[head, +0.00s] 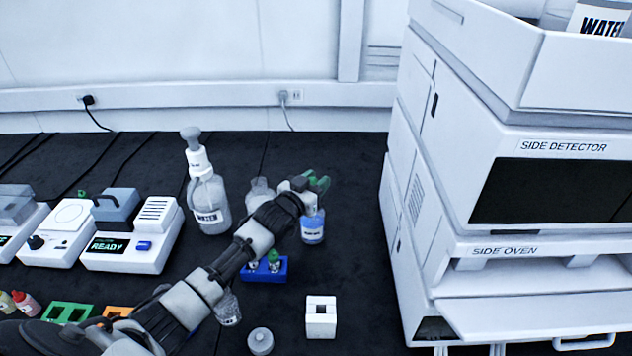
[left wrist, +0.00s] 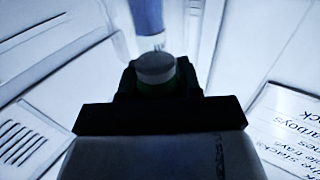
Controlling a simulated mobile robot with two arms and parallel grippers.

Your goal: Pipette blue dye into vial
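My left gripper (head: 316,183) with green fingers is right above a bottle of blue liquid (head: 312,230). The bottle stands upright on the dark bench, its label too small to read. My arm and gripper hide the bottle's top. A grey round-topped piece (left wrist: 155,68) shows at the gripper in the left wrist view, with a blue shape beyond it. I cannot tell whether the fingers hold a pipette. A blue rack (head: 266,276) holds small green-capped vials (head: 274,261), partly behind my arm. My right gripper is out of view.
A wash bottle marked WATER (head: 209,205) and a clear bottle (head: 258,190) stand left of the gripper. The tall SIDE DETECTOR stack (head: 520,120) bounds the right. A white block (head: 321,318) and a grey-capped container (head: 260,341) stand in front. A READY device (head: 130,250) is left.

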